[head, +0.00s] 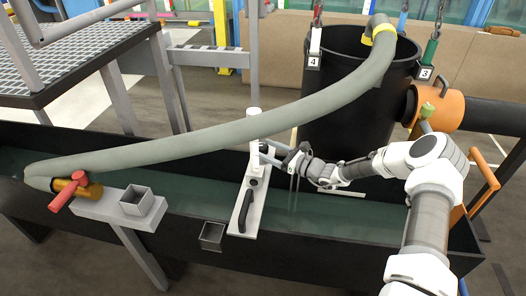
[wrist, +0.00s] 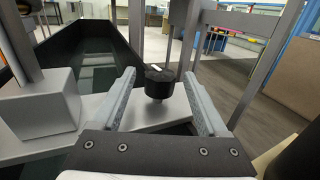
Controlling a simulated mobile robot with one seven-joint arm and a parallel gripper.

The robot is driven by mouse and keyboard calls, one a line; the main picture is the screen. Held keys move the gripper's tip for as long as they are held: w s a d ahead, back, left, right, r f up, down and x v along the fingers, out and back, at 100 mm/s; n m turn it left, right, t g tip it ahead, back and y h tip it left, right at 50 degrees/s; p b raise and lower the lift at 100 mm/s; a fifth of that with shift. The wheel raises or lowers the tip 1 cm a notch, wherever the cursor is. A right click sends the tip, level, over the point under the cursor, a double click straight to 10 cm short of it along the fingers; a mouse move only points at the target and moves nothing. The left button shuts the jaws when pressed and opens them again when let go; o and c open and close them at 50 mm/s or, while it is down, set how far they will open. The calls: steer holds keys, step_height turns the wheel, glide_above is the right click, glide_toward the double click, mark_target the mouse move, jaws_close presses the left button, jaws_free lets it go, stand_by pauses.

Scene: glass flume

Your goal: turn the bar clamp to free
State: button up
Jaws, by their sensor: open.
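A grey bar (head: 247,212) lies across the dark flume, with a black handle (head: 244,211) on its near part and a white post (head: 255,128) farther back. In the wrist view a black knob (wrist: 158,82), which looks like the clamp, stands on a short stem on the pale bar (wrist: 158,110). A white line crosses its top. My gripper (wrist: 160,85) is open, one finger each side of the knob, with gaps showing. In the head view my gripper (head: 266,152) reaches in from the right beside the post; the knob is not clearly visible there.
A thick grey hose (head: 240,125) arches over the flume close to the post. A black tank (head: 350,95) stands behind my arm, and an orange pipe fitting (head: 437,107) sits at the right. A pale block with a post (wrist: 42,105) stands left of my fingers.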

steer(key=shift+x, duration=0.85)
jaws_close()
